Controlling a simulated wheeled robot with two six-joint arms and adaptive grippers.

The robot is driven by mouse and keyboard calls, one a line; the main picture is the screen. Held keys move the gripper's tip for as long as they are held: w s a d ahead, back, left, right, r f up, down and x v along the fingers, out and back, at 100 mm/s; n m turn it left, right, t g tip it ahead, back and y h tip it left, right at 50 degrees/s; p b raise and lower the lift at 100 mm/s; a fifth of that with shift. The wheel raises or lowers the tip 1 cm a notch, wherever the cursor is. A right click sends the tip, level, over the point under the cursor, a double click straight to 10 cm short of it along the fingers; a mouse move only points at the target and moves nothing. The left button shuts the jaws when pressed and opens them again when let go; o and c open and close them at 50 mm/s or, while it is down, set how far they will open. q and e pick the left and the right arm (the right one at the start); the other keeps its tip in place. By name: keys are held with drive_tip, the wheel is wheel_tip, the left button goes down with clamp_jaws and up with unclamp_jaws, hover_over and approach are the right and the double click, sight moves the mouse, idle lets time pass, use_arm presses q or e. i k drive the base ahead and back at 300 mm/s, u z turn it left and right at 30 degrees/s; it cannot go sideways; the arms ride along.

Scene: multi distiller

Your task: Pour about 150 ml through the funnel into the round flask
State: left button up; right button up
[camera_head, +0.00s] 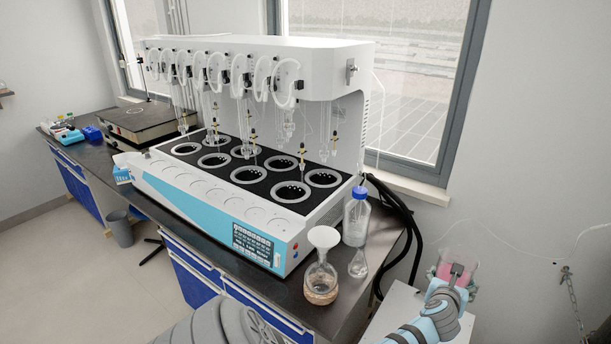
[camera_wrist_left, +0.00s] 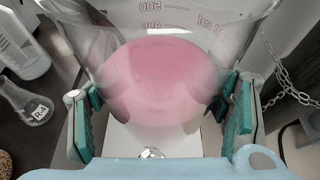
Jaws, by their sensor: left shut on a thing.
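A round flask (camera_head: 320,277) stands on a cork ring near the bench's front right corner, with a white funnel (camera_head: 323,237) upright in its neck. My left gripper (camera_head: 456,277) is shut on a clear beaker (camera_head: 472,272) with pink liquid, off to the right of the flask and apart from it. In the left wrist view the beaker (camera_wrist_left: 245,25) sits between the two green finger pads, and the pink liquid (camera_wrist_left: 160,70) lies in its lower part. Printed volume marks show on the far wall. My right gripper is not in view.
A small conical flask (camera_head: 358,264) and a blue-capped bottle (camera_head: 355,220) stand close right of the round flask. The large distiller (camera_head: 215,190) fills the bench behind it. Black hoses (camera_head: 408,225) and a hanging chain (camera_head: 572,300) are at the right.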

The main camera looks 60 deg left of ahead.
sight(323, 238)
drive_tip(key=z, duration=0.8)
drive_tip(key=i, duration=0.6)
drive_tip(key=u, duration=1.95)
